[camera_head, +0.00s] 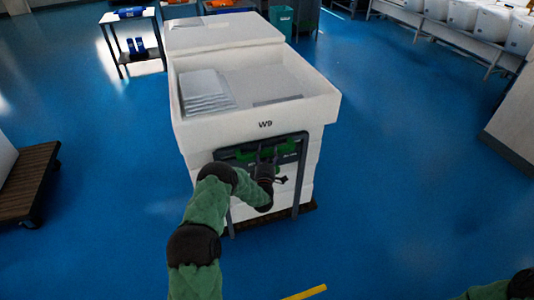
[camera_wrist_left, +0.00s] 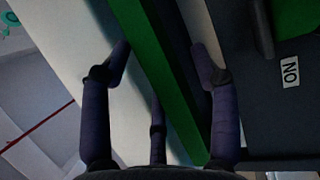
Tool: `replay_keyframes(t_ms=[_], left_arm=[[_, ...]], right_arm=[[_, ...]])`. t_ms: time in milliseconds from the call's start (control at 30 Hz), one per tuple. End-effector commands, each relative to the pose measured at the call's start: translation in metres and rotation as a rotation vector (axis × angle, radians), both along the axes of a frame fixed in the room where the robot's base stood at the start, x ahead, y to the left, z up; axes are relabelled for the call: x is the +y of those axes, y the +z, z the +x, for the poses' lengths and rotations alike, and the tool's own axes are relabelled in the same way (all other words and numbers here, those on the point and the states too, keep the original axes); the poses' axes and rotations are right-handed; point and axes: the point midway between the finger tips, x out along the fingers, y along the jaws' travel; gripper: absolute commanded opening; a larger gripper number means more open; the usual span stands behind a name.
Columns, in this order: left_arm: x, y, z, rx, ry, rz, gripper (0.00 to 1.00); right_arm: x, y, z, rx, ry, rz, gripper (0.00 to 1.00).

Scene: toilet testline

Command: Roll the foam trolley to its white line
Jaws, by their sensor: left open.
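The foam trolley carries a stack of white foam blocks (camera_head: 255,137) marked W9, with a hollow top holding white sheets. Its dark handle frame (camera_head: 299,185) stands on the side facing me and has a green grip bar (camera_head: 285,146). My left gripper (camera_head: 277,170) is at this frame, just below the bar. In the left wrist view the green bar (camera_wrist_left: 160,80) runs between the spread fingers of the left gripper (camera_wrist_left: 163,65), which are open; contact cannot be told. Only a piece of my right arm shows at the bottom right corner. I see no white floor line.
Another white block (camera_head: 222,30) stands right behind the trolley. A wooden dolly (camera_head: 27,180) is at the left, a small table (camera_head: 133,45) with blue items at the back left, and white bins (camera_head: 462,15) at the back right. Blue floor is clear right of the trolley. A yellow strip (camera_head: 305,292) lies in front.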

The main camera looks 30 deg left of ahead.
Motion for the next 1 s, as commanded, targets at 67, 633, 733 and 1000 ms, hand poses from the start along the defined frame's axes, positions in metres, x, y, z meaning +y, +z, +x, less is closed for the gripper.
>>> replay_keyframes(t_ms=[67, 633, 733, 1000], left_arm=[[0.003, 0.001, 0.005, -0.002, 0.001, 0.001, 0.61], [0.004, 0.002, 0.008, 0.0, 0.0, 0.0, 0.02], [0.004, 0.002, 0.008, 0.0, 0.0, 0.001, 0.0], [0.02, 0.002, 0.008, -0.005, 0.005, 0.003, 0.0]], right_arm=[[0.0, -0.001, 0.0, 0.0, 0.0, 0.0, 0.4], [0.0, -0.001, 0.0, -0.001, 0.0, 0.0, 0.4], [0.0, -0.001, 0.0, 0.0, 0.0, 0.0, 0.4], [0.0, -0.011, 0.0, 0.0, 0.0, 0.0, 0.4]])
